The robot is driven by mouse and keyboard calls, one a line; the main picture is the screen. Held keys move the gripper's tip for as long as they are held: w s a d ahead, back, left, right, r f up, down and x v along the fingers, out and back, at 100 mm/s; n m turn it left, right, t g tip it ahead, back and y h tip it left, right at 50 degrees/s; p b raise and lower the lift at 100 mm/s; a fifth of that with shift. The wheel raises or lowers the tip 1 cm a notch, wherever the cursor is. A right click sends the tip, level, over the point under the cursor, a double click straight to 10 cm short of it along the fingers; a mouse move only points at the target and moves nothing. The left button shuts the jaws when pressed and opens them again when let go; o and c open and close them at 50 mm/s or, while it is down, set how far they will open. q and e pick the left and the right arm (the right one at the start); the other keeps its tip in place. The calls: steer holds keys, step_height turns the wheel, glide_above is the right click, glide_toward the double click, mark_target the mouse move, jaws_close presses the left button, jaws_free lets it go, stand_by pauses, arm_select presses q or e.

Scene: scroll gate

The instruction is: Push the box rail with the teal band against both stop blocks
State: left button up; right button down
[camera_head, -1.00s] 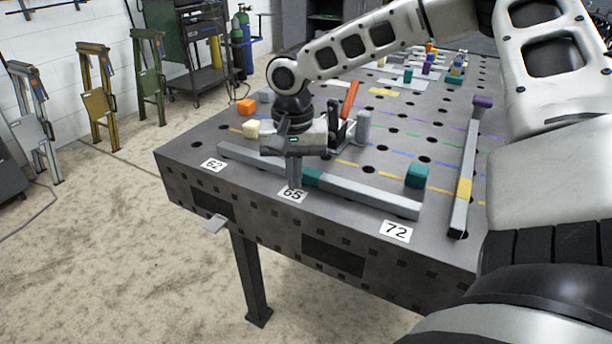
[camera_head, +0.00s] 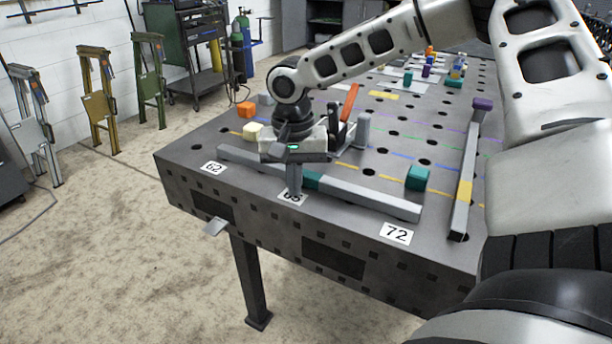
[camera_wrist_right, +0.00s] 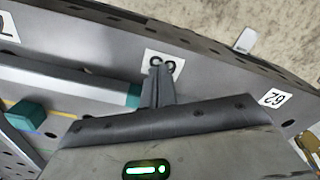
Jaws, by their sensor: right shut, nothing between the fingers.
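The grey box rail (camera_head: 365,196) with a teal band (camera_head: 312,180) lies along the table's near edge. It also shows in the right wrist view (camera_wrist_right: 75,82). My right gripper (camera_head: 294,190) is shut and empty, pointing down at the rail's near side beside the teal band; whether it touches is unclear. In the wrist view its fingertips (camera_wrist_right: 157,75) are beside the band. A teal block (camera_head: 417,177) stands behind the rail's right part, with a narrow gap visible. A cream block (camera_head: 252,131) stands behind its left part. My left gripper is not in view.
A toggle clamp with an orange handle (camera_head: 348,103) and a grey post (camera_head: 363,130) stand behind the gripper. Another rail with a yellow band (camera_head: 464,190) lies at the right. An orange block (camera_head: 245,109) sits at the far left. Number labels line the near edge.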

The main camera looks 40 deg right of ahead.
mark_target(308, 171)
stand_by(0.6)
steer(key=shift+w+d+p, duration=0.15)
steer(key=shift+w+d, duration=0.1)
steer(key=shift+d, duration=0.6)
steer(key=shift+w+d+p, duration=0.15)
steer(key=shift+w+d, duration=0.1)
steer(key=shift+d, duration=0.55)
steer(key=shift+w+d+p, duration=0.15)
steer(key=shift+w+d, duration=0.1)
steer(key=shift+d, duration=0.6)
steer(key=shift+w+d, duration=0.3)
steer(key=shift+d, duration=0.65)
steer(key=shift+w+d, duration=0.25)
steer(key=shift+d, duration=0.65)
steer(key=shift+a+r, duration=0.1)
steer(key=shift+a, duration=0.05)
steer(key=shift+s+a, duration=0.2)
steer(key=shift+a, duration=0.35)
steer(key=shift+s+a, duration=0.15)
steer(key=shift+a, duration=0.4)
